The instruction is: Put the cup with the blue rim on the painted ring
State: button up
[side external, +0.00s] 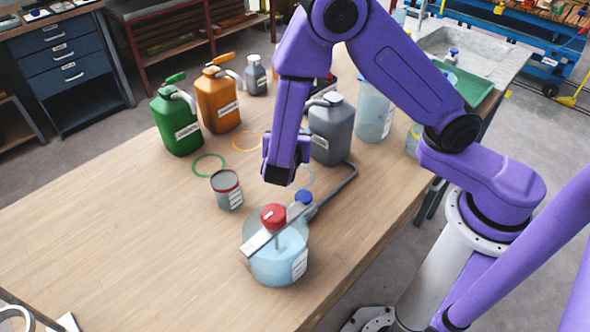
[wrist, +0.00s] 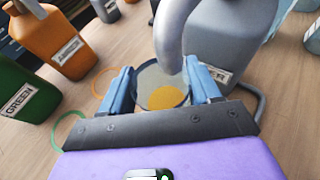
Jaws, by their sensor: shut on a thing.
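In the wrist view, my gripper (wrist: 165,92) is shut on a clear cup (wrist: 150,78) with a dark blue rim. Something yellow-orange shows inside the cup. The grey can's spout crosses in front of part of it. In the side view, my gripper (side external: 284,176) is low over the table in front of the grey can, and the held cup is hidden there. Painted rings lie on the table: a green ring (side external: 196,163), an orange ring (side external: 236,145) and a pale grey-blue ring (side external: 312,180) partly hidden by my gripper.
A red-rimmed cup (side external: 227,193) stands left of my gripper. A glass vessel (side external: 275,264) with a red knob and metal bar stands in front. Green (side external: 176,125), orange (side external: 217,103) and grey (side external: 333,130) cans stand behind. The table's left front (side external: 120,240) is clear.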

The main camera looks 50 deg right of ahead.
jog(key=n+t+y, duration=0.1)
jog(key=r+n+t+y, duration=0.1)
jog(key=shift+w+d+n, duration=0.15)
jog(key=shift+n, duration=0.15)
jog(key=n+t+y, duration=0.1)
jog(key=n+y, duration=0.1)
jog(key=r+n+t+y, duration=0.1)
jog(key=y, duration=0.1)
jog(key=shift+r+n, duration=0.2)
jog(key=shift+n, duration=0.2)
jog(key=shift+s+r+n+t+y, duration=0.15)
jog(key=shift+s+n+t+y, duration=0.1)
jog(key=shift+n+y, duration=0.25)
jog(key=shift+s+r+n+t+y, duration=0.15)
jog(key=shift+n+t+y, duration=0.1)
jog(key=shift+n+y, duration=0.2)
jog(key=shift+s+a+r+n+y, duration=0.2)
jog(key=shift+s+n+y, duration=0.2)
jog(key=shift+n+y, duration=0.25)
jog(key=shift+s+a+r+n+y, duration=0.1)
jog(key=shift+s+a+n+y, duration=0.1)
jog(key=shift+s+n+y, duration=0.35)
jog(key=shift+f+y, duration=0.25)
jog(key=shift+f, duration=0.1)
jog(key=shift+a+f, duration=0.1)
jog(key=shift+f, duration=3.5)
jog(key=shift+f, duration=0.2)
jog(key=o, duration=1.2)
jog(key=shift+c, duration=0.2)
